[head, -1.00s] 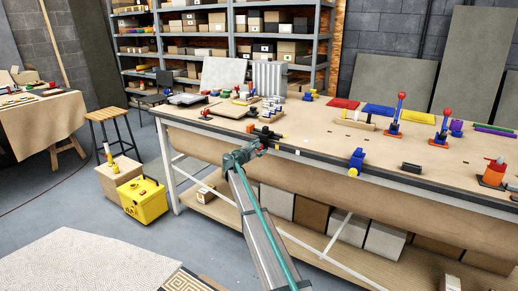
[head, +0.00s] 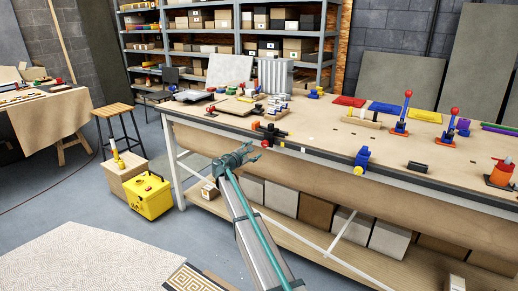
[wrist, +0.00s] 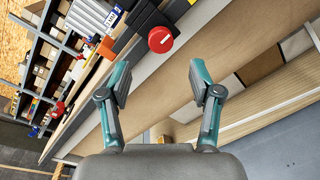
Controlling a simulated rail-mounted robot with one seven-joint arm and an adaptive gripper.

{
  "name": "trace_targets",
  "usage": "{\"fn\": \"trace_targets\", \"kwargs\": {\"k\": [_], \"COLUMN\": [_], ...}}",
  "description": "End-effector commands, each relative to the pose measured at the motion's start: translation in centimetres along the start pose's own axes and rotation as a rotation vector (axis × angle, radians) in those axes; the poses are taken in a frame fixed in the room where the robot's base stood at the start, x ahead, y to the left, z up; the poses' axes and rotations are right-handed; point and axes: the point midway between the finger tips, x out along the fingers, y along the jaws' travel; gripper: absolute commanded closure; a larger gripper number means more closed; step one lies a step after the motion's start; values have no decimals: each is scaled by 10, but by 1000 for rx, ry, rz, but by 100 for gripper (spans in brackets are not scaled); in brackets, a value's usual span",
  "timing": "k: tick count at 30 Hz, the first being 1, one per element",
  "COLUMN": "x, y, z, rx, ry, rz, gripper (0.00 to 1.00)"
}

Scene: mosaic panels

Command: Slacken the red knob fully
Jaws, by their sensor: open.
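A round red knob (wrist: 160,40) faces the camera in the wrist view, on the end of a black fixture (wrist: 146,17) at the bench's front edge. In the head view the red knob (head: 266,144) shows small below the black and orange fixture (head: 268,132). My gripper (head: 258,150) is just left of and below the knob in the head view. In the wrist view my gripper (wrist: 157,80) is open, with its two teal fingers spread and nothing between them. The knob lies beyond the fingertips, apart from them.
The wooden workbench (head: 330,146) has a dark front edge close to my gripper. A blue and yellow clamp (head: 362,159) sits on that edge to the right. Red-topped levers (head: 403,112) stand farther right. Boxes (head: 315,212) fill the shelf below. A yellow case (head: 150,195) stands on the floor.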

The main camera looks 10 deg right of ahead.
Motion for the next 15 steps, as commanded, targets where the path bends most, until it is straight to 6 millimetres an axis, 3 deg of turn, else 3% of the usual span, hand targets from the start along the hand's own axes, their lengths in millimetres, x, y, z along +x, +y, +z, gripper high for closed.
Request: {"fn": "trace_targets", "kwargs": {"k": [6,15], "x": [-23,-26], "y": [-1,0], "z": [1,0], "rx": [0,0], "ry": [0,-1], "rz": [0,-1], "gripper": [36,36]}}
